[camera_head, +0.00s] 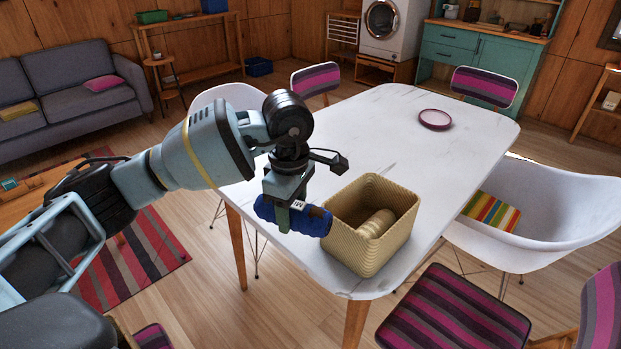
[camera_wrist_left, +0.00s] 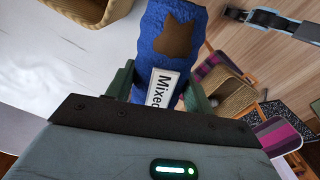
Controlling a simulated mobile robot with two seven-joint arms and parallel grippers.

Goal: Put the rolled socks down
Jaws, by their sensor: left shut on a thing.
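The rolled socks (camera_head: 310,221) are a blue bundle with a brown patch and a white label. My left gripper (camera_head: 284,212) is shut on them, just left of the woven basket and near the table's left edge. In the left wrist view the blue socks (camera_wrist_left: 172,45) sit between the two fingers (camera_wrist_left: 160,85), with the label reading "Mixed". My right gripper is in neither view.
A tan woven basket (camera_head: 405,228) stands on the white table (camera_head: 395,125) with a beige rolled item (camera_head: 377,223) inside. The table's middle is clear. Chairs stand around it, one white (camera_head: 535,222) at the right.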

